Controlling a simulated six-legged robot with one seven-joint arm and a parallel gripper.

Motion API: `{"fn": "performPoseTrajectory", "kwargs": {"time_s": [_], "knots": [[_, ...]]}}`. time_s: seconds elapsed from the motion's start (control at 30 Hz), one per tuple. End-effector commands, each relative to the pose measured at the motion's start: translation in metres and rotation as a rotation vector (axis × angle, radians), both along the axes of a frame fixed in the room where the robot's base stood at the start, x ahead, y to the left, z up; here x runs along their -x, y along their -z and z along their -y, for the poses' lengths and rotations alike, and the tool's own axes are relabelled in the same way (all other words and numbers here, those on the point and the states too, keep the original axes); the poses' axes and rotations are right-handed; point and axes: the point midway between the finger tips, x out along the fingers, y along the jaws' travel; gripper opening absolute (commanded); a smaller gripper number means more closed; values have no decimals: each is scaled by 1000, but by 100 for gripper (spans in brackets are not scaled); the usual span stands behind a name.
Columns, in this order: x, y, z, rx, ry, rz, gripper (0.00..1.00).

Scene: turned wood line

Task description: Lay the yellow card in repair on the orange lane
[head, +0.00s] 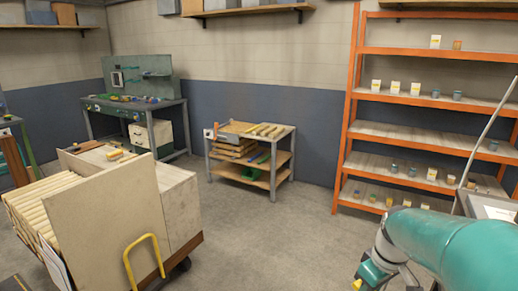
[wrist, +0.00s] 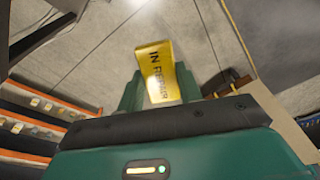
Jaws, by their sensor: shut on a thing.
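The yellow card (wrist: 157,72) reads "IN REPAIR" in the wrist view. It stands out between the two teal fingers of my gripper (wrist: 158,92), which is shut on its lower part. In the head view my gripper (head: 372,272) is at the lower right, at the end of my teal arm, over the floor. A small yellow bit at the bottom edge there may be the card. I cannot make out an orange lane in either view.
An orange shelf rack (head: 352,120) with cups and small boxes stands at the right. A loaded cart (head: 110,215) with a yellow handle is at the left front. A small wooden table (head: 275,132) and a green workbench (head: 135,103) stand behind. The middle floor is clear.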

Motion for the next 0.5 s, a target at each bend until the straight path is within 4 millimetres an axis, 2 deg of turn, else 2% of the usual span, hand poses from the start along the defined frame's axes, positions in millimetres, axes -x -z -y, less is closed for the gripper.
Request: {"fn": "performPoseTrajectory", "kwargs": {"time_s": [0.03,0.2,0.5], "knots": [[-13,16,-5,-1,25,-8,10],[-53,63,-24,-1,123,-7,10],[-106,156,-67,-1,293,-8,10]]}}
